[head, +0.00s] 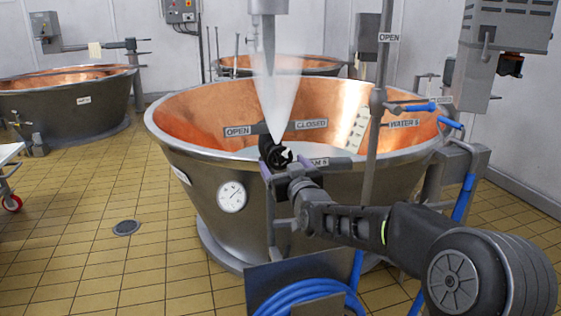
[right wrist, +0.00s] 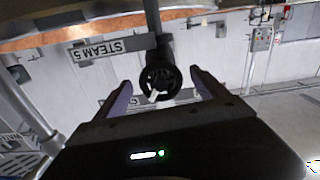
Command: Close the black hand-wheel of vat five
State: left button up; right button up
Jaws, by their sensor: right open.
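The black hand-wheel (head: 275,154) is at the near rim of the big copper-lined vat (head: 190,172), by a "STEAM 5" sign. OPEN (head: 237,131) and CLOSED (head: 311,124) signs stand above it. My right gripper (head: 284,172) is right at the wheel and partly covers it from the head. In the right wrist view the hand-wheel (right wrist: 160,81) shows between the tips of my open right gripper (right wrist: 159,86), with a gap visible on both sides. I cannot tell whether the fingers reach around its rim. My left gripper is not in view.
A vertical grey pipe (head: 374,130) stands right of the wheel. Blue-handled water piping (head: 420,107) is at the vat's right. A coiled blue hose (head: 308,296) is low in front. Pale steam (head: 277,90) hangs above the wheel. Tiled floor (head: 90,220) at left is mostly clear.

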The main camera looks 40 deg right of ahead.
jog(key=shift+x, duration=1.25)
